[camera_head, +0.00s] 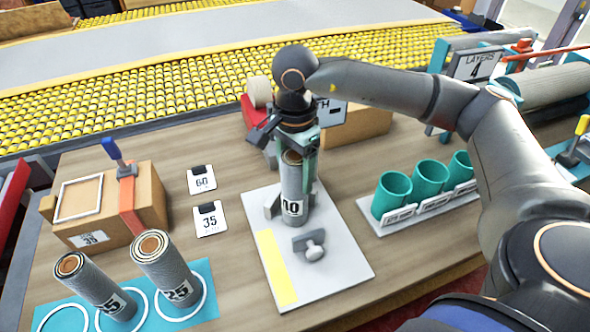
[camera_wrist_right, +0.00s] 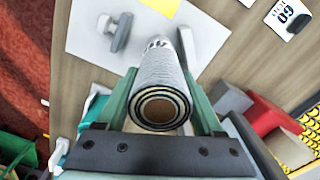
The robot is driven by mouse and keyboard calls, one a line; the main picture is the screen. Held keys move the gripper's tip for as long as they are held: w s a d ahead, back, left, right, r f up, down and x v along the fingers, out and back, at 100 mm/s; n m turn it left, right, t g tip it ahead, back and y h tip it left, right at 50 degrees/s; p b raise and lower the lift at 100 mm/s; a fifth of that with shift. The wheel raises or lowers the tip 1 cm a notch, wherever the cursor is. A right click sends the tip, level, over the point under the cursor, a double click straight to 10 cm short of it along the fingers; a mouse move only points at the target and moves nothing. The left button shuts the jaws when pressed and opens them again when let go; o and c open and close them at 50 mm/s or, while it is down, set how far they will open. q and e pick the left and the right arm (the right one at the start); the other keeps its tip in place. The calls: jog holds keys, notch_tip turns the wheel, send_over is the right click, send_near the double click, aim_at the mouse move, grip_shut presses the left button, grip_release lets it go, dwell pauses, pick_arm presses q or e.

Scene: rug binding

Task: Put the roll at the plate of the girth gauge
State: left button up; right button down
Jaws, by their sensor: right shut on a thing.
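My right gripper (camera_head: 297,142) is shut on the upper end of a grey woven roll (camera_head: 291,196), which stands nearly upright with a partly hidden number label. The wrist view shows its spiral end (camera_wrist_right: 160,107) between the fingers of the right gripper (camera_wrist_right: 165,110). The roll's lower end is over a white board (camera_head: 342,264) with a yellow strip, between grey blocks; I cannot tell whether it touches. Behind my gripper is a red stand with a sign ending in "TH" (camera_head: 331,113), mostly hidden; it may be the girth gauge. My left gripper is not in view.
Two rolls (camera_head: 165,264) stand on a teal mat at front left. A cardboard box (camera_head: 150,192) with a clamp is behind them. Cards (camera_head: 202,180) lie beside it. Teal cups (camera_head: 429,178) stand at right. A grey stamp-like piece (camera_head: 311,247) is on the board.

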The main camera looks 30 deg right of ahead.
jog(key=shift+f, duration=0.2)
grip_release()
jog(key=shift+r, duration=0.15)
notch_tip(320, 180, up, 12)
jog(key=shift+r, duration=0.1)
dwell(0.5)
